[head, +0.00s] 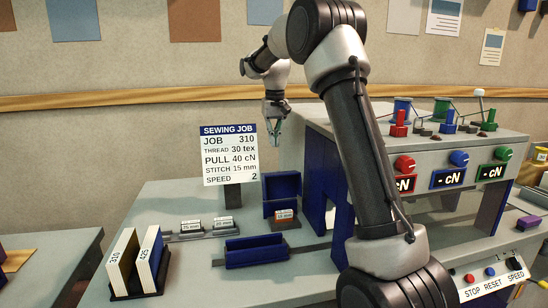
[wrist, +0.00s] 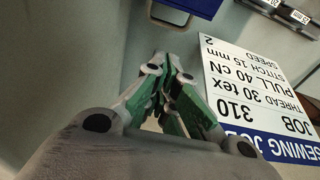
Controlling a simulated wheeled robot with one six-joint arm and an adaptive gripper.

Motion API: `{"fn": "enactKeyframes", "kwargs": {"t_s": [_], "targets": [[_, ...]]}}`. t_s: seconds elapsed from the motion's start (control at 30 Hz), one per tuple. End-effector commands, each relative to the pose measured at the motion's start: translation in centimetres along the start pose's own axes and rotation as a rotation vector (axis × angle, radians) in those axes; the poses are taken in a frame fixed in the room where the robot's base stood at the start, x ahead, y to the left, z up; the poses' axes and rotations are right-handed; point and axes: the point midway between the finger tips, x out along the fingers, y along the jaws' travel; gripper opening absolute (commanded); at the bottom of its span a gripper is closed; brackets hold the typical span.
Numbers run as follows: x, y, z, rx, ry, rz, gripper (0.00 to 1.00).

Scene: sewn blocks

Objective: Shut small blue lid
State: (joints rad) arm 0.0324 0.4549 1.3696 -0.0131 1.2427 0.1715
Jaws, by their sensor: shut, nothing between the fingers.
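A small blue box (head: 279,207) stands on the grey table behind the long blue tray, in the head view. Its blue lid (head: 282,184) appears to stand upright at the back, open. My gripper (head: 275,138) is high above the table, behind and above the box, apart from it. Its green fingers are shut and empty, pointing down; they also show in the wrist view (wrist: 172,90). A blue edge (wrist: 197,5) shows at the top of the wrist view; I cannot tell which part it is.
A job sign (head: 230,155) stands left of the box. A long blue tray (head: 255,251) lies in front, with labelled blocks (head: 207,226) at left and a book rack (head: 139,262) at front left. The grey machine (head: 440,153) with knobs fills the right.

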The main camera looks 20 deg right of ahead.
Motion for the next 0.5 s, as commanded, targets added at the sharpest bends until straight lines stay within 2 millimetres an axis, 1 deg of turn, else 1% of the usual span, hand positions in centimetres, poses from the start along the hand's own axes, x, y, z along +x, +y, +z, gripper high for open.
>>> {"fn": "enactKeyframes", "kwargs": {"t_s": [0.17,0.5], "targets": [[2.4,0.0,0.1,0.0,-0.005,0.001,0.0],[9.6,0.0,0.1,0.0,-0.005,0.001,0.0]]}}
